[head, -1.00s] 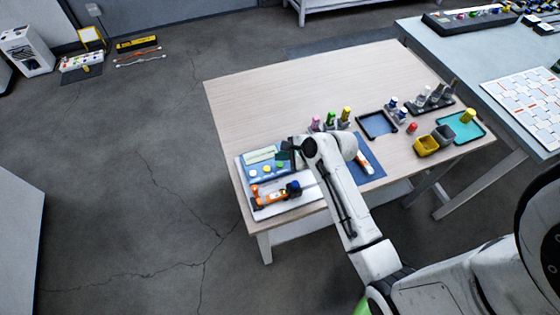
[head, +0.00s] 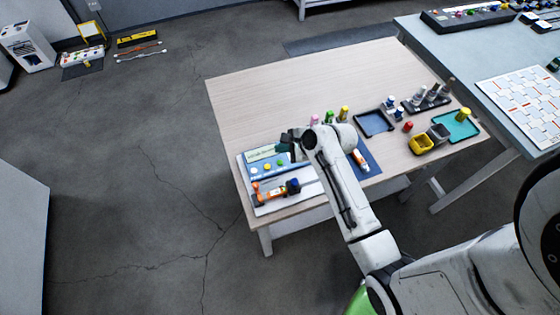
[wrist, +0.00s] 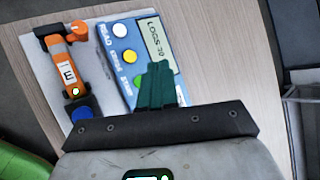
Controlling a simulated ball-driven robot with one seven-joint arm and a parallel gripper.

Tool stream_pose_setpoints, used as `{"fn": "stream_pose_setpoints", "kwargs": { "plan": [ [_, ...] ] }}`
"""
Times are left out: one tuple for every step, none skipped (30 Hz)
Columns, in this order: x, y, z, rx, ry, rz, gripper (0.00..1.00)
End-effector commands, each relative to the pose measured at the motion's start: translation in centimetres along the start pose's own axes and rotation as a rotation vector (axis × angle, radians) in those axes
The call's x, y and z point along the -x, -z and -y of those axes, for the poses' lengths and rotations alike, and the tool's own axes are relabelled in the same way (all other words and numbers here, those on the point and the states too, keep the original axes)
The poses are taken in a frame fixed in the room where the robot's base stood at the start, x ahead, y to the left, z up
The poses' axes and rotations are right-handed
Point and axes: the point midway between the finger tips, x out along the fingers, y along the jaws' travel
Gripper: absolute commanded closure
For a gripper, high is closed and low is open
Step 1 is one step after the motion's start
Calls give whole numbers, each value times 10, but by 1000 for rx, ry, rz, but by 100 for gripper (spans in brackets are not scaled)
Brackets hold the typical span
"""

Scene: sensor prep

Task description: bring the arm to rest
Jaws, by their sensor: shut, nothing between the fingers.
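My gripper (wrist: 157,85) is shut and empty, its green fingers together in the wrist view. In the head view my gripper (head: 290,141) is over the back right of the blue panel (head: 257,176), which has a display and several coloured buttons. The panel also shows under the fingers in the wrist view (wrist: 115,45). My white arm reaches across the table's front edge and hides part of the table top. Whether the fingertips touch the panel cannot be told.
An orange device (head: 267,192) lies on a white plate in front of the panel. Coloured bottles (head: 328,117), a dark blue tray (head: 374,123), yellow and grey bins (head: 422,144) and a teal tray (head: 455,128) stand to the right. The wooden table's (head: 290,85) back left is clear.

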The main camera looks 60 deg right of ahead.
Motion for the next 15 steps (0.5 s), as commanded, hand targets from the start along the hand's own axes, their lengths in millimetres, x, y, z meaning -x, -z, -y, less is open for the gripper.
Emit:
{"fn": "stream_pose_setpoints", "kwargs": {
  "plan": [
    [0,0,0,0,0,0,100],
    [0,0,0,0,0,0,100],
    [0,0,0,0,0,0,100],
    [0,0,0,0,0,0,100],
    [0,0,0,0,0,0,100],
    [0,0,0,0,0,0,100],
    [0,0,0,0,0,0,100],
    [0,0,0,0,0,0,100],
    [0,0,0,0,0,0,100],
    [0,0,0,0,0,0,100],
    [0,0,0,1,-1,0,100],
    [0,-1,-2,10,-4,-1,100],
    [0,-2,-4,26,-10,-2,100],
    [0,-3,-8,52,-20,-4,100],
    [-1,-6,-15,102,-39,-7,100]
  ]
}}
